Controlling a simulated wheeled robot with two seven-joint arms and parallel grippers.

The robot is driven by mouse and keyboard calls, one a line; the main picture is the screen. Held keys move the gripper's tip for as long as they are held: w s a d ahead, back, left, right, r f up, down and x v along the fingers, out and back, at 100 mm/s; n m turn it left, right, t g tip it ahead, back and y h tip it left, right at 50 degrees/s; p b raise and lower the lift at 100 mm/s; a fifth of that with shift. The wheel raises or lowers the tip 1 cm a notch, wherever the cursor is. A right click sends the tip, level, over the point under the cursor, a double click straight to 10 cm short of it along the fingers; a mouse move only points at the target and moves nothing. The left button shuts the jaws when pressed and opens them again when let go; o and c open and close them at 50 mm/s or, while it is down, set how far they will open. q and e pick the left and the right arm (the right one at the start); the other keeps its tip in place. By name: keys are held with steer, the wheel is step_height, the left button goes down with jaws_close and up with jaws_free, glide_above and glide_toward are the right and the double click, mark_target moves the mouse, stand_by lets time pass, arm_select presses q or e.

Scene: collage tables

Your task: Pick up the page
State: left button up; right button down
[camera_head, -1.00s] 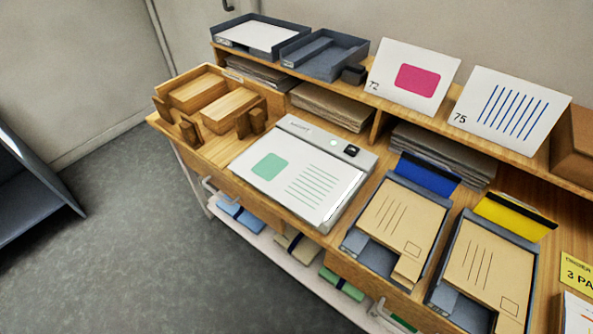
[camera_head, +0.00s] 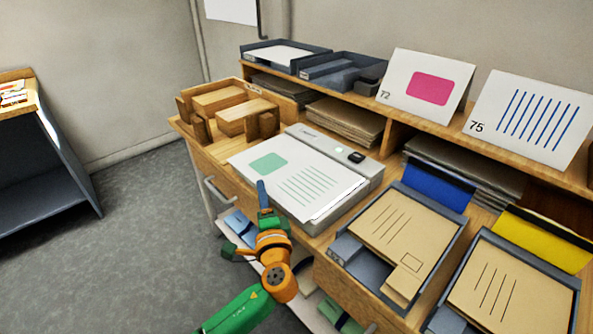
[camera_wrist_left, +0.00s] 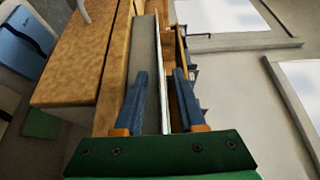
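The white page (camera_head: 288,178), with a green square and green lines, lies on a grey flat machine (camera_head: 343,199) on the wooden desk. My left gripper (camera_head: 262,190) is at the page's front edge, with one blue finger showing above the sheet. In the left wrist view, its two blue fingers (camera_wrist_left: 161,76) are apart. A thin white strip, seemingly the page edge-on (camera_wrist_left: 164,85), runs between them beside the grey machine (camera_wrist_left: 146,50). I see a gap beside the strip, so the gripper is open around it. My right gripper is in neither view.
A wooden organizer (camera_head: 222,107) stands left of the machine. Two grey trays with brown envelopes (camera_head: 406,229) stand to the right. A shelf behind holds dark trays (camera_head: 343,74) and cards 72 (camera_head: 428,85) and 75 (camera_head: 529,117). Floor is open at the left.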

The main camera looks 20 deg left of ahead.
arm_select(q)
steer(key=shift+w+a, duration=0.35)
steer(key=shift+w, duration=0.15)
jaws_close()
stand_by(1.0)
